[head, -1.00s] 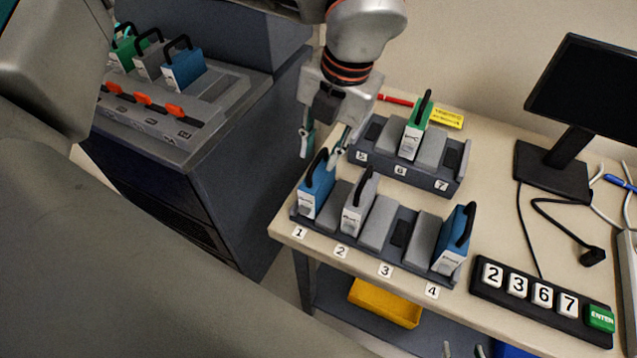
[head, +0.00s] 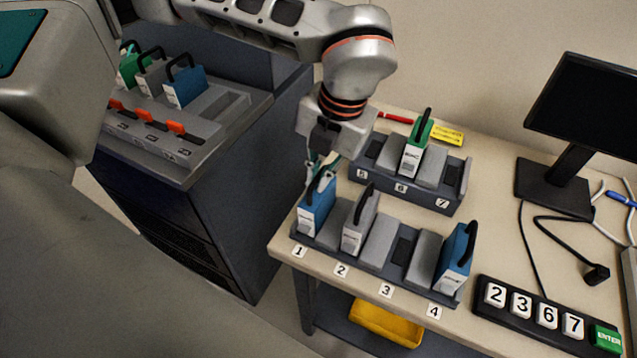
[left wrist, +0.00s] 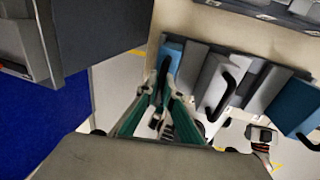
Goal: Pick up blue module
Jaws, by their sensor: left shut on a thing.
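A blue module (head: 316,212) with a black handle stands upright in slot 1 of the front rack. My left gripper (head: 320,178) is above it, with its green-padded fingers shut on the handle. The left wrist view shows the fingers (left wrist: 158,100) close around the black handle, beside the blue module (left wrist: 173,55). The module appears seated in its slot. Another blue module (head: 455,250) stands at slot 4, and a third blue module (head: 186,88) stands in the rack on the cabinet at left. My right gripper is not in view.
A grey module (head: 359,222) stands close by at slot 2. Behind is a second rack (head: 430,196) holding a green module (head: 414,150). A keypad (head: 545,315) and a monitor (head: 590,105) are at right. A yellow bin (head: 385,325) sits below the table.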

